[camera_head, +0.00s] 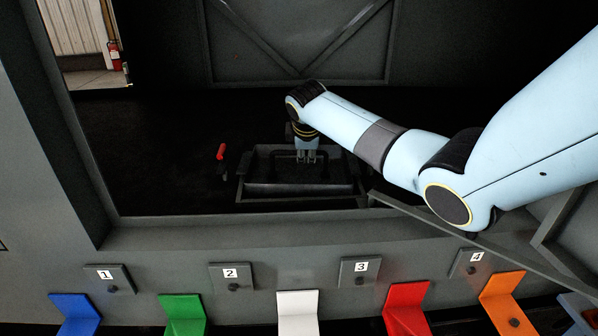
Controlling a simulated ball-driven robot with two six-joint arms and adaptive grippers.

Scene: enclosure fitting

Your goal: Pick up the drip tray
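A dark rectangular tray, which looks like the drip tray (300,188), sits on the black floor of the enclosure near its front edge. My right gripper (306,157) reaches in from the right and points down over the back part of the tray. Its fingertips are small and dark against the tray, so I cannot tell whether they touch it or how far apart they are. My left gripper is not in view.
A red-handled part (221,152) stands left of the tray. The enclosure's front sill (250,235) runs in front, with numbered plates and coloured brackets, such as the white one (298,305), below. The black floor (150,150) at left is clear.

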